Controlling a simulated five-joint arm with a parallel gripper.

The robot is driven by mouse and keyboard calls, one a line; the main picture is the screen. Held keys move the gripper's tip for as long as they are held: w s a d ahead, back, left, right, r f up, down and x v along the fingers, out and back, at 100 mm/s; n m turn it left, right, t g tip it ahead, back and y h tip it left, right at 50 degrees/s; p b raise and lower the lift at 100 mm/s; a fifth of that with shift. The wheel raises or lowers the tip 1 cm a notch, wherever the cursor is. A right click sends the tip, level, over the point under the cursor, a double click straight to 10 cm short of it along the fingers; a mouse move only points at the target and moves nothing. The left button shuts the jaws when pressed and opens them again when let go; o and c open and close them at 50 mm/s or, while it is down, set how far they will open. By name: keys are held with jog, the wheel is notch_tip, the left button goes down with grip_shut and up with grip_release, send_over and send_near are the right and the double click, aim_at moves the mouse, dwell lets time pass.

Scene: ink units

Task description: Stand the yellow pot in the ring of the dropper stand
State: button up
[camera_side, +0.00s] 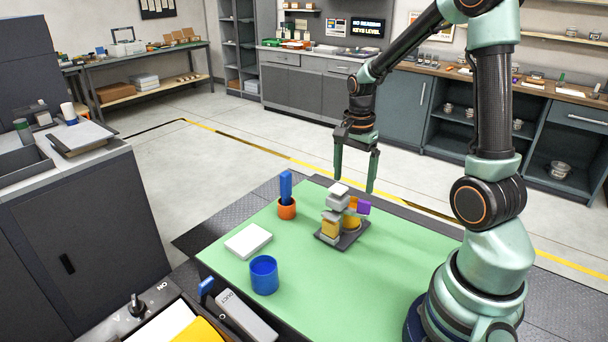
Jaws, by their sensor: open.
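The dropper stand (349,238) is a dark base plate with stacked grey blocks, standing right of the middle of the green work mat. Yellow shows at two places there: a blocky piece (330,228) at its front left, and a rounder yellow pot (352,222) at its right, partly hidden by grey parts. I cannot tell whether the pot sits inside a ring or beside it. A purple piece (364,207) shows at the pot's upper right. My gripper (354,185) is open and empty, fingers pointing down, above and behind the stand.
An orange cup (287,210) holding an upright blue piece (286,186) stands left of the stand. A white block (248,240) and a blue cup (264,276) stand nearer the front left. The mat's (320,300) front and right are clear.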

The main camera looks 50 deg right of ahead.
jog(key=a+r+n, duration=0.2)
jog(key=r, duration=0.1)
jog(key=a+r+n+t, duration=0.1)
jog(key=a+r+n, duration=0.2)
jog(key=a+r+n+t, duration=0.1)
jog(key=a+r+n, duration=0.1)
jog(key=r, duration=0.1)
jog(key=shift+w+a+r+n+h, duration=0.1)
jog(key=shift+a+n+h, duration=0.2)
jog(key=shift+a+h, duration=0.1)
jog(key=s+a+r+n+t, duration=0.3)
jog(key=a+n, duration=0.6)
jog(key=n, duration=0.2)
jog(key=shift+s+a+r+t+y, duration=0.15)
jog(key=shift+a+r+t+y, duration=0.15)
jog(key=shift+y, duration=0.1)
